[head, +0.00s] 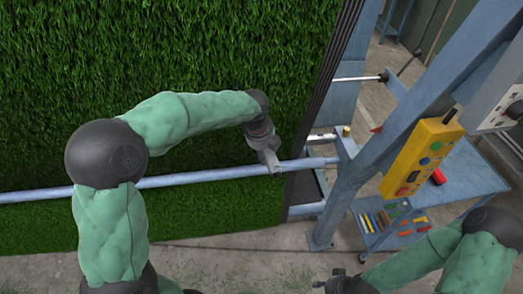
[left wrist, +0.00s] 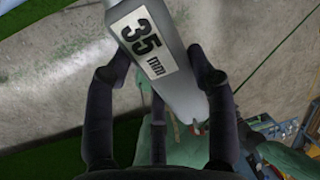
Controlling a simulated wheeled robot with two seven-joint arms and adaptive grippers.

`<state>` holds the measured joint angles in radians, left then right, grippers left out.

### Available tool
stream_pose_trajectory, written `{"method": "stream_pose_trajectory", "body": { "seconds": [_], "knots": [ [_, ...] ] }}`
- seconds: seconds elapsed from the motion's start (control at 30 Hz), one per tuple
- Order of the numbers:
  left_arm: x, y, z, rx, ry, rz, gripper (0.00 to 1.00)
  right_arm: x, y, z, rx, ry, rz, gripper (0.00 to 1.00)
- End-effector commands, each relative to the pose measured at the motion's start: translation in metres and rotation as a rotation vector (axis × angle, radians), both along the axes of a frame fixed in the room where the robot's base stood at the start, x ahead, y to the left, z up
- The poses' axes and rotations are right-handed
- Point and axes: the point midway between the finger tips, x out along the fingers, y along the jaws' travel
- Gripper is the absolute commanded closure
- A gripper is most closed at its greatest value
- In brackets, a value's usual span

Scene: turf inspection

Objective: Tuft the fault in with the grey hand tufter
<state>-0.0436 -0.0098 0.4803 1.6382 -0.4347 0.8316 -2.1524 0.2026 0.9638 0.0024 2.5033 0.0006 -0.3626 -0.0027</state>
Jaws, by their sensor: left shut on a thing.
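My left gripper (head: 266,150) hangs in front of the green turf (head: 190,45), near its right edge and just above the blue horizontal bar. It is shut on the grey hand tufter (head: 271,160). In the left wrist view the tufter (left wrist: 177,88) lies between the dark fingers of my left gripper (left wrist: 160,80), with a white label reading "35 mm". Its narrower end has a small tip. I cannot make out a fault in the turf. My right gripper (head: 335,283) is low at the bottom edge, small and dark, and its jaws are unclear.
The blue bar (head: 200,177) crosses in front of the turf. A blue frame post (head: 400,125) with a yellow button box (head: 422,157) stands right of it. A blue table (head: 462,170) and a shelf with several coloured pieces (head: 392,219) lie beyond. Concrete floor (head: 250,248) shows below.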

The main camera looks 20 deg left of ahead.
Motion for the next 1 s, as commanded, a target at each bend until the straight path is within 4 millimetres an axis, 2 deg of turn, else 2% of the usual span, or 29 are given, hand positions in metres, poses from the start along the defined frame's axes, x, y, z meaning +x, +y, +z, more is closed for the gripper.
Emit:
{"method": "stream_pose_trajectory", "body": {
  "seconds": [0.8, 1.0],
  "knots": [
    [0.018, -0.025, 0.002, 0.0, -0.003, 0.0, 0.89, 0.0, 0.0, 0.008, 0.0, 0.0, 0.0, 0.6],
    [0.019, -0.025, 0.002, -0.001, -0.004, 0.001, 0.89, 0.0, 0.0, 0.008, 0.0, 0.0, 0.0, 0.6]
  ]
}}
